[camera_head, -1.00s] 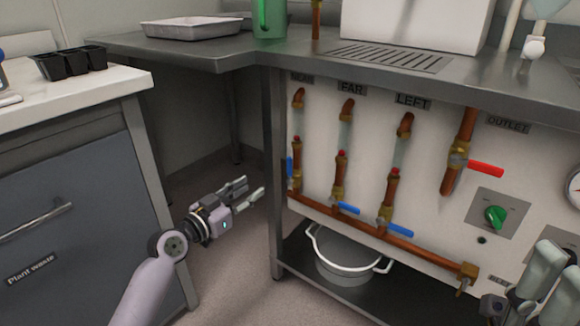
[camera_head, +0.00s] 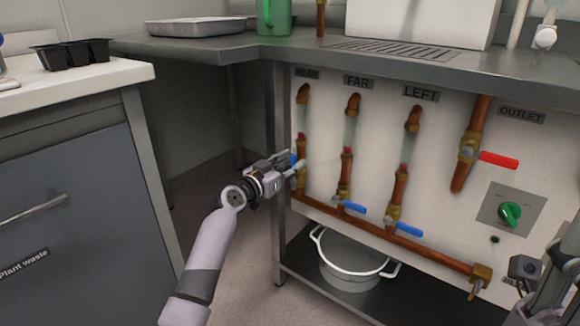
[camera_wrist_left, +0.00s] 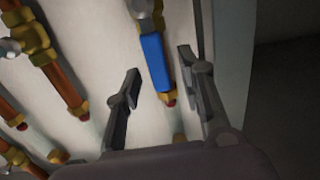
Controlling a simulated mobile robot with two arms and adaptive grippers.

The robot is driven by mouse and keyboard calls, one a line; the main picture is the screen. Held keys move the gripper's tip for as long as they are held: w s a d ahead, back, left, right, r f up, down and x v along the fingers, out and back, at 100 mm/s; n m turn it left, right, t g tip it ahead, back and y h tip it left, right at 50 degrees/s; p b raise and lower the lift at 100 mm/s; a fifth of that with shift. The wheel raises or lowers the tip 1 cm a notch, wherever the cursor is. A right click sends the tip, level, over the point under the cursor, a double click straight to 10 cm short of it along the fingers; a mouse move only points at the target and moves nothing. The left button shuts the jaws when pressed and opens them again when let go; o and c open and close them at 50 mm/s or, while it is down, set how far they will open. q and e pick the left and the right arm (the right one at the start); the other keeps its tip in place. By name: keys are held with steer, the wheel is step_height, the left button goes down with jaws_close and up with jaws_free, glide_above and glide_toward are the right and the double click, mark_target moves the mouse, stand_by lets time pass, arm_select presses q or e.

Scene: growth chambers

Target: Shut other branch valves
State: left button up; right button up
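The leftmost branch valve has a blue handle (camera_head: 293,160), which lies along its upright pipe; its label is blurred. The FAR valve's blue handle (camera_head: 354,206) and the LEFT valve's blue handle (camera_head: 403,226) both stick out sideways to the right, across their pipes. My left gripper (camera_head: 293,168) is at the leftmost valve. In the left wrist view its fingers (camera_wrist_left: 158,65) are open, one on each side of the blue handle (camera_wrist_left: 156,62), with visible gaps. Part of my right arm (camera_head: 545,275) shows at the lower right edge; its gripper's state is unclear.
The OUTLET valve's red handle (camera_head: 499,159) points right. A green knob (camera_head: 509,213) sits on the panel. A white pot (camera_head: 350,262) stands on the lower shelf. The bench leg (camera_head: 279,220) is close beside my left gripper. A grey cabinet (camera_head: 80,190) stands at left.

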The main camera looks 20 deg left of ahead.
arm_select(q)
steer(key=shift+c, duration=0.6)
jaws_close()
stand_by(0.4)
